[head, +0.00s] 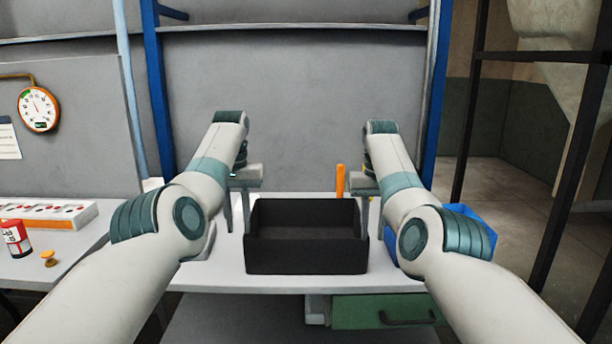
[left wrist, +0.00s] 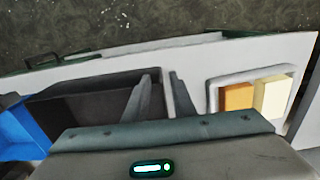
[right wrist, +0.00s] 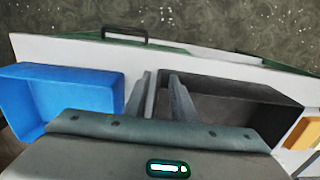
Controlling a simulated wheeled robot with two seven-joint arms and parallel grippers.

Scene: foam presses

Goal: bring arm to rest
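My left gripper (head: 237,225) points down at the left side of a black open box (head: 303,255). The box looks empty inside as far as I see.
The white table (head: 290,283) holds the box. A blue bin (head: 470,213) is at right, partly behind my right arm. A pale tray (left wrist: 213,90) holds an orange block (left wrist: 237,97) and a cream block (left wrist: 272,97). A side table at left has a red-and-white can (head: 16,238).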

